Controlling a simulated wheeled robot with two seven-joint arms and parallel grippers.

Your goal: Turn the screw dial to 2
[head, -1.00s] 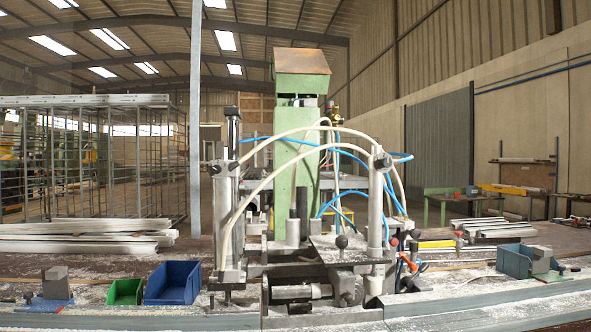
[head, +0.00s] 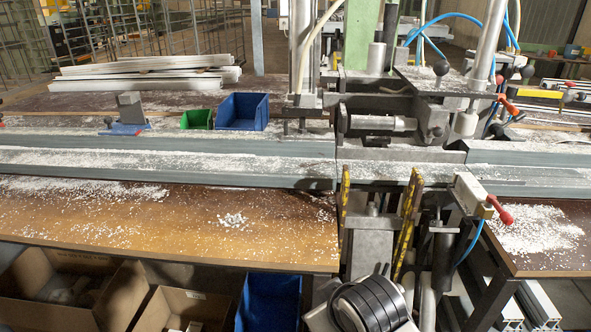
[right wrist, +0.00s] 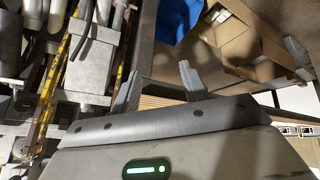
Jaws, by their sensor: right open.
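No numbered screw dial can be made out in either view. The clamp machine's horizontal metal cylinder (head: 383,123) sits behind the rail in the head view, with no readable marks. In the right wrist view my right gripper (right wrist: 158,88) is open, its two grey fingers apart with nothing between them. Its left finger is near a metal block (right wrist: 88,75) of the machine; whether they touch cannot be told. The gripper's fingers are not distinguishable in the head view. My left gripper is out of view.
Two yellow scales (head: 408,225) and a red-handled valve (head: 484,197) project at the bench front. Below stand a blue bin (head: 268,300) and cardboard boxes (head: 70,290); the bin (right wrist: 180,18) and a box (right wrist: 245,40) show near the right gripper. The brown bench top (head: 150,225) carries only shavings.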

